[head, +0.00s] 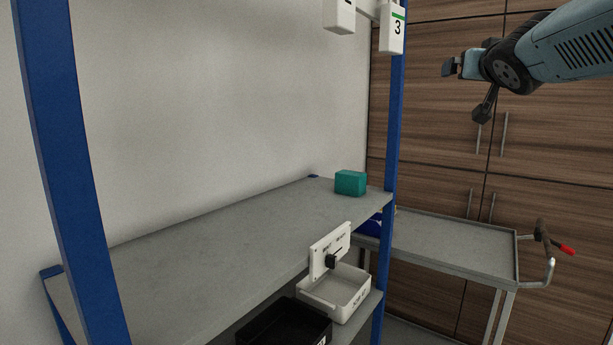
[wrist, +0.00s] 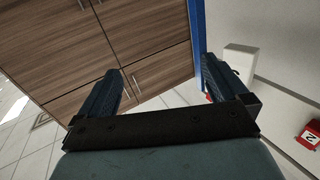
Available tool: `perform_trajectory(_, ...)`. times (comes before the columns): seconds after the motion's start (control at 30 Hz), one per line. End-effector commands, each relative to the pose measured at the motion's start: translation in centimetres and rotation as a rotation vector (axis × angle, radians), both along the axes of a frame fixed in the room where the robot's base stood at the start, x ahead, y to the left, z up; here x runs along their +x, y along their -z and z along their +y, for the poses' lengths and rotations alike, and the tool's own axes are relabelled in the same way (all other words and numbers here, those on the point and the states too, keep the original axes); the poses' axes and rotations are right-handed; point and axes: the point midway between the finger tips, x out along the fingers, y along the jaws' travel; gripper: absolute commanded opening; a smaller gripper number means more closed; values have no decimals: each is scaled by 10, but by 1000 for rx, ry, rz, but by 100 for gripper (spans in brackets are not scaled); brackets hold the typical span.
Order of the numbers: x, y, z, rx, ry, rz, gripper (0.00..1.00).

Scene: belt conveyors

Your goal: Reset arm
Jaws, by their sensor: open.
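My gripper (head: 451,67) is at the upper right of the head view, at the end of my blue-grey arm, in the air in front of the wooden cabinet. In the wrist view, its two dark fingers (wrist: 160,82) stand wide apart with nothing between them. It is well above and to the right of the grey shelf (head: 200,240) and touches nothing that I can see.
A teal box (head: 350,183) sits at the shelf's right end. Below are a white bin (head: 337,290) and a black bin (head: 284,322). A grey cart (head: 450,245) stands right, before the wooden cabinet (head: 440,110). A blue post (head: 392,110) rises between shelf and cart.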

Motion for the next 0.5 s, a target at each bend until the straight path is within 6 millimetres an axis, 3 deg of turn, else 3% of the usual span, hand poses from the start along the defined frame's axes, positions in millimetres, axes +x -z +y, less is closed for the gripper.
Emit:
perform_trajectory(0.03,-13,26,4,12,26,73,100)
perform_trajectory(0.2,-59,119,19,34,69,363,100)
perform_trajectory(0.4,-125,217,53,44,3,700,100)
perform_trajectory(0.5,-158,256,71,44,-59,846,100)
